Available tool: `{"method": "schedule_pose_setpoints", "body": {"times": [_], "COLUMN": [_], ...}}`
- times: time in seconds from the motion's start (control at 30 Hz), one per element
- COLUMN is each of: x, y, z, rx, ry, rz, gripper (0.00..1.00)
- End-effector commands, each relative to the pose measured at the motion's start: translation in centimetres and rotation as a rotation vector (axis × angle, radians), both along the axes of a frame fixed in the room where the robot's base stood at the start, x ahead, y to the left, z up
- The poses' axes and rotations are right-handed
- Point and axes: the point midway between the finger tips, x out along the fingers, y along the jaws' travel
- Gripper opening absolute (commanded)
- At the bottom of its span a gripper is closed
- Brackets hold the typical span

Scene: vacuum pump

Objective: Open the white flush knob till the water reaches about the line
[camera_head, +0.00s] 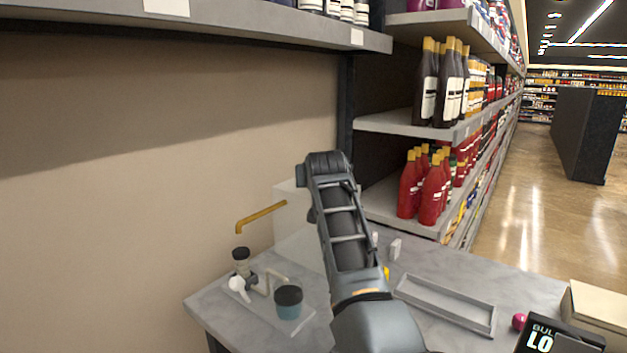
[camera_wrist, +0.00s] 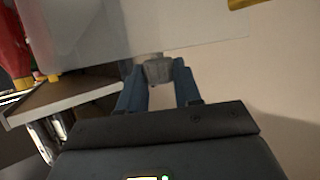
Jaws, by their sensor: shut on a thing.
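In the wrist view my gripper (camera_wrist: 158,86) has its two blue fingers closed around a small pale grey knob (camera_wrist: 158,69), apparently the white flush knob. The knob sits at the lower edge of a large whitish, partly see-through tank (camera_wrist: 170,30). In the head view the tank (camera_head: 292,207) stands on the table against the wall, partly behind my arm. My fingers and the knob are hidden there by the arm. I cannot make out a water level or a line in either view.
A yellow pipe (camera_head: 262,216) reaches left from the tank. On the grey table (camera_head: 262,332) stand a dark-capped glass piece (camera_head: 241,260), a white round part (camera_head: 238,285), a dark-topped teal jar (camera_head: 288,303) and a grey tray (camera_head: 445,303). Shelves with red bottles (camera_head: 432,192) stand behind.

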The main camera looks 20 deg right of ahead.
Motion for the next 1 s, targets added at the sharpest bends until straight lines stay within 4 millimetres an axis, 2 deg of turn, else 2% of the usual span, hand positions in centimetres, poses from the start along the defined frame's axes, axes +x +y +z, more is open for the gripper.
{"method": "schedule_pose_setpoints", "body": {"times": [0.27,0.6,1.0], "x": [0.11,0.33,0.40], "y": [0.42,0.64,0.68], "z": [-0.50,-0.53,-0.15], "rx": [-0.002,-0.001,-0.002], "ry": [0.000,-0.001,0.001], "rz": [-0.167,-0.465,-0.638], "gripper": [0.03,0.03,0.03]}}
